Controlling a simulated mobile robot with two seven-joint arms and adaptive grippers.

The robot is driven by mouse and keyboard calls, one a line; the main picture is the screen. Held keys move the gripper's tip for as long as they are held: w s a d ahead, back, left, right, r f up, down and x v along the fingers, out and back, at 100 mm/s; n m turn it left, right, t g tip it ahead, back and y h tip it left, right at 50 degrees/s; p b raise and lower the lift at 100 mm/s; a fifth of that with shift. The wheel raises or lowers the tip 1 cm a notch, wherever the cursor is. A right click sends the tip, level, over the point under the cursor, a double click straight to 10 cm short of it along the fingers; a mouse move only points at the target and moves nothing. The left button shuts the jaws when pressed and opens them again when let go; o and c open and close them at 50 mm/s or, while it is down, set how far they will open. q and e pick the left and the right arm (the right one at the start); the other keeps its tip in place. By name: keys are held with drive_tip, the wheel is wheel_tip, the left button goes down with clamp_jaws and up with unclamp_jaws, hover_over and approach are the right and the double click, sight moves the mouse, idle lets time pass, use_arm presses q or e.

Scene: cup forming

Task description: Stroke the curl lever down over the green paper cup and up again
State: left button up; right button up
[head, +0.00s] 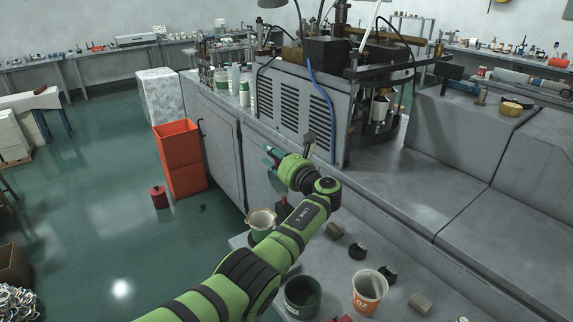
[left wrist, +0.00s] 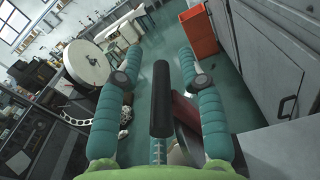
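A cup with a cream rim and inside (head: 262,218) stands at the bench's left edge beside my forearm. Green shows below its rim, so it looks like the green paper cup; my arm hides part of it. My left gripper (head: 270,158) is beyond it, above the bench's far left corner. In the left wrist view, a black cylindrical handle (left wrist: 160,98) on a threaded rod, apparently the curl lever's, stands between the two teal fingers. The fingers are spread, with a gap on each side of the handle. A dark red part (left wrist: 187,112) shows behind it. My right gripper is not in view.
An orange and white cup (head: 369,288) and a dark green open container (head: 302,296) stand on the near bench, with small blocks and black pieces around. The grey machine (head: 292,105) stands behind the gripper.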

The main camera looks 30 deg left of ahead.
use_arm(q)
drive_tip(key=v, duration=1.1)
